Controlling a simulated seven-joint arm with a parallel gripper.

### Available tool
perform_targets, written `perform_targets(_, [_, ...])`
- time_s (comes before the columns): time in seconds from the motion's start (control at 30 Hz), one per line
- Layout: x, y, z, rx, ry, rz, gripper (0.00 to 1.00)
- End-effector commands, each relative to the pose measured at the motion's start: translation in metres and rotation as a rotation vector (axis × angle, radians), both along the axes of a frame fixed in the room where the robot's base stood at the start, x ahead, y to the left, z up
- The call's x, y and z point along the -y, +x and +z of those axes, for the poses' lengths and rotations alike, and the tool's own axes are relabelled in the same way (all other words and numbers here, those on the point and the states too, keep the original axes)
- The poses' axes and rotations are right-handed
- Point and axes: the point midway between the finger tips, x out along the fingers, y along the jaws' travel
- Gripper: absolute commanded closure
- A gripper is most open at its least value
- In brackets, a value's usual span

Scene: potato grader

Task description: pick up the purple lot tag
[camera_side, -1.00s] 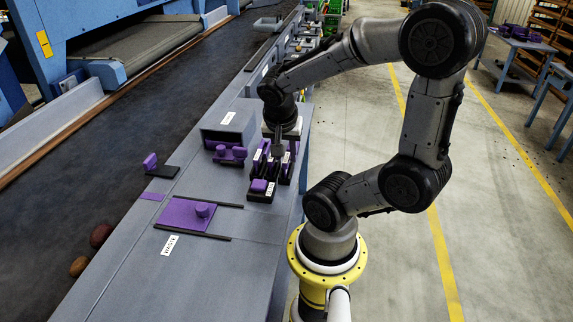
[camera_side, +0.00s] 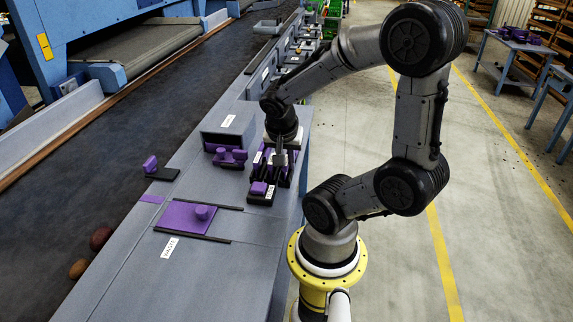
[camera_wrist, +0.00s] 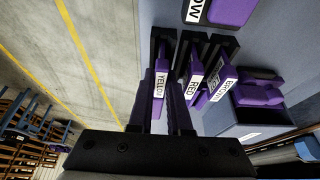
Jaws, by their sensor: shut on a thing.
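Several purple lot tags stand in a black slotted rack (camera_wrist: 162,36). In the wrist view my gripper (camera_wrist: 163,92) is shut on the purple tag labelled YELLOW (camera_wrist: 159,88), at the left end of the row. A tag labelled RED (camera_wrist: 193,85) and one with a partly hidden label, seemingly BROWN (camera_wrist: 217,84), stand to its right. In the side view my gripper (camera_side: 279,156) points down over the rack, and the fingers and arm hide part of the tags. I cannot tell whether the held tag is clear of its slot.
A purple block in a black holder (camera_side: 261,189) sits in front of the rack. A grey open box (camera_side: 229,128) and a purple knobbed piece (camera_side: 229,157) are to the left. A purple sliding plate (camera_side: 187,216) lies between dark rails near the WASTE label (camera_side: 171,248).

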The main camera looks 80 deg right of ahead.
Motion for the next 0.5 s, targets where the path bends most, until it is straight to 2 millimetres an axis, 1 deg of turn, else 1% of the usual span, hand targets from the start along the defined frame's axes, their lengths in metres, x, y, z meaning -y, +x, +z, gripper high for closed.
perform_targets(0.17, [0.001,0.001,0.006,0.003,-0.003,-0.001,1.0])
perform_targets(0.27, [0.001,0.001,0.015,0.002,-0.004,0.0,1.0])
perform_targets(0.37, [0.001,0.001,0.031,0.004,-0.004,-0.001,1.0])
perform_targets(0.5, [-0.016,-0.01,0.055,0.008,-0.005,0.005,1.0])
